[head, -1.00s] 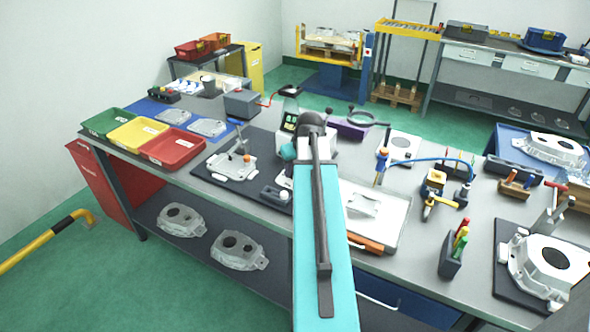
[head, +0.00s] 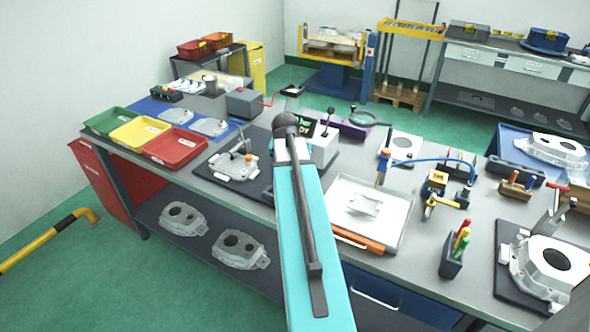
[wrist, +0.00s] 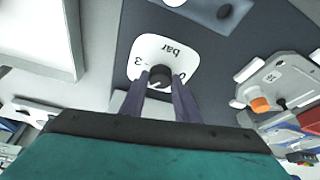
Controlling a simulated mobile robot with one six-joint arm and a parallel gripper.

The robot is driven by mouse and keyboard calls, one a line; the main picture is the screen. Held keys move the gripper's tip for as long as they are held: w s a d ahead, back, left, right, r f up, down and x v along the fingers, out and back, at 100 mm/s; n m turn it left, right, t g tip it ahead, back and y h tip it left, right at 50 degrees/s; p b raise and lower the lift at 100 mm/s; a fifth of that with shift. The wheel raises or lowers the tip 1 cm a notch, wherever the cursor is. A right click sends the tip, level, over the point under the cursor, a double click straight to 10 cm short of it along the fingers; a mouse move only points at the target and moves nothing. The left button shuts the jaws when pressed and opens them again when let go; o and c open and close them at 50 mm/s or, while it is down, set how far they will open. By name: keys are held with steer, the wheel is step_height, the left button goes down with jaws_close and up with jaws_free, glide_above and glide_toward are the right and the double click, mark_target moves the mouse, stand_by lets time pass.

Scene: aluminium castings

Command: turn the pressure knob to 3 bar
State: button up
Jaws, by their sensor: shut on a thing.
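In the wrist view the pressure knob (wrist: 159,76) is a small dark round knob on a white dial plate (wrist: 152,49). The plate reads "bar", with a 3 at the left and a 0 at the right, upside down in this picture. My gripper (wrist: 160,84) has its two dark fingers on either side of the knob, shut on it. I cannot clearly read where the knob's mark points. In the head view my own arm hides the gripper and the knob.
An orange-knobbed part (wrist: 260,104) is at right in the wrist view.

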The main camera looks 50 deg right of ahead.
steer(key=m, duration=0.2)
steer(key=m+g, duration=0.1)
steer(key=m, duration=0.1)
steer(key=m+g+b, duration=0.1)
steer(key=m, duration=0.1)
steer(key=shift+w+h, duration=0.3)
steer(key=m+g, duration=0.1)
steer(key=m, duration=0.2)
steer(key=shift+w+f+b, duration=0.1)
steer(key=shift+w+b, duration=0.05)
steer(key=shift+b, duration=0.15)
steer(key=shift+m+g+y, duration=0.4)
steer(key=shift+m+g, duration=0.2)
steer(key=shift+m, duration=0.7)
steer(key=o, duration=1)
steer(key=shift+o, duration=0.2)
steer(key=b+v, duration=0.2)
steer(key=v, duration=1.2)
steer(key=shift+b, duration=0.3)
